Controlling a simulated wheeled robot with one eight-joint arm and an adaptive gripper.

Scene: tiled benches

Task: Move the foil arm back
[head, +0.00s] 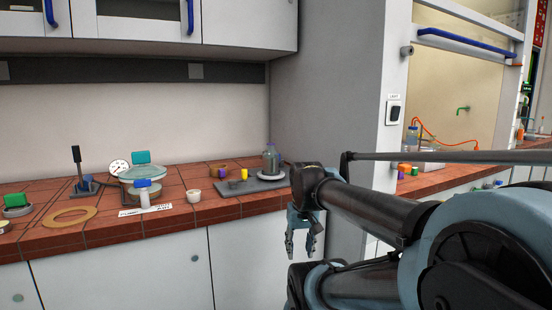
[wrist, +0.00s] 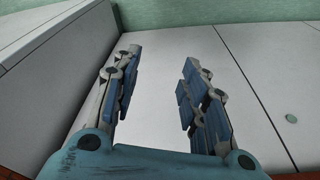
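No part in view can be told for certain as the foil arm. On the tiled bench at left stands a glass-topped apparatus (head: 140,172) with a green tab on top. A blue-tabbed white stand (head: 145,196) is in front of it. Left of these, a black upright lever (head: 77,160) rises from a grey base. My gripper (head: 302,254) hangs fingers down in front of the white side panel, right of the bench items and apart from them. In the wrist view its two fingers (wrist: 160,85) are apart with nothing between them.
A grey tray (head: 232,191) holds a glass bottle (head: 271,158). A white cup (head: 193,196), a tan ring (head: 69,217) and a green-topped item (head: 16,204) lie on the bench. Wall cabinets (head: 150,30) overhang it. A fume hood (head: 455,95) stands at right.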

